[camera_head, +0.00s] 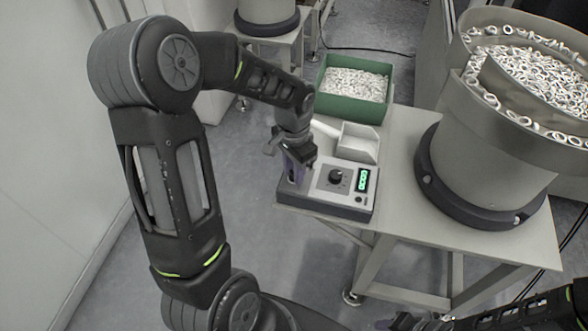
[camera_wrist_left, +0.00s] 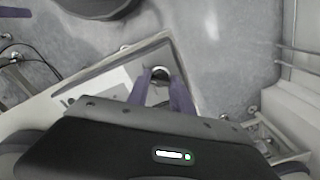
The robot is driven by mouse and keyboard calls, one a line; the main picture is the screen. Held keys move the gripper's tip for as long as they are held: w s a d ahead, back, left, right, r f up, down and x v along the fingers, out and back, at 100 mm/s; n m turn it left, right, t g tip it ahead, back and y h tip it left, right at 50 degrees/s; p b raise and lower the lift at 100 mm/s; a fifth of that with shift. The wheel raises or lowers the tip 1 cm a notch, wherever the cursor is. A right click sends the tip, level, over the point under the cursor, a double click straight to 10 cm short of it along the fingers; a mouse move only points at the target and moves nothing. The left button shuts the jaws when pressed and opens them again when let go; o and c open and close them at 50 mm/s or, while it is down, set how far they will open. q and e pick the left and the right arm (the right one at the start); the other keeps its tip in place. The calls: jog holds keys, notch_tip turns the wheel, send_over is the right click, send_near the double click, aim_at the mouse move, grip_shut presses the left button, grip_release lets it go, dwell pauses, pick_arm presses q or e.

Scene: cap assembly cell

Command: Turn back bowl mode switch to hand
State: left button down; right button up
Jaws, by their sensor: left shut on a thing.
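A grey control box (camera_head: 325,205) stands on the near left corner of the table. Its top carries a dark round knob (camera_head: 337,176) and a lit green display (camera_head: 363,180). My left gripper (camera_head: 296,178) points down at the left part of the box, left of the knob. In the left wrist view, its purple fingers (camera_wrist_left: 160,84) close around a small round switch (camera_wrist_left: 160,73) with a pale rim. The fingers hide most of the switch, and its setting cannot be read. My right gripper (camera_head: 410,321) is partly in view at the bottom edge; its fingers are not clear.
A bowl feeder (camera_head: 485,175) full of rings fills the table's right side. Behind the box are a white scoop (camera_head: 357,143) and a green bin (camera_head: 328,98) of rings. Another feeder (camera_head: 266,22) stands farther back. Floor left of the table (camera_head: 240,240) is clear.

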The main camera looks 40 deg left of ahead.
pick_arm(q)
jog(key=shift+m, duration=0.9)
jog(key=c, duration=1.1)
grip_release()
notch_tip(320, 180, up, 8)
jog(key=shift+f, duration=0.1)
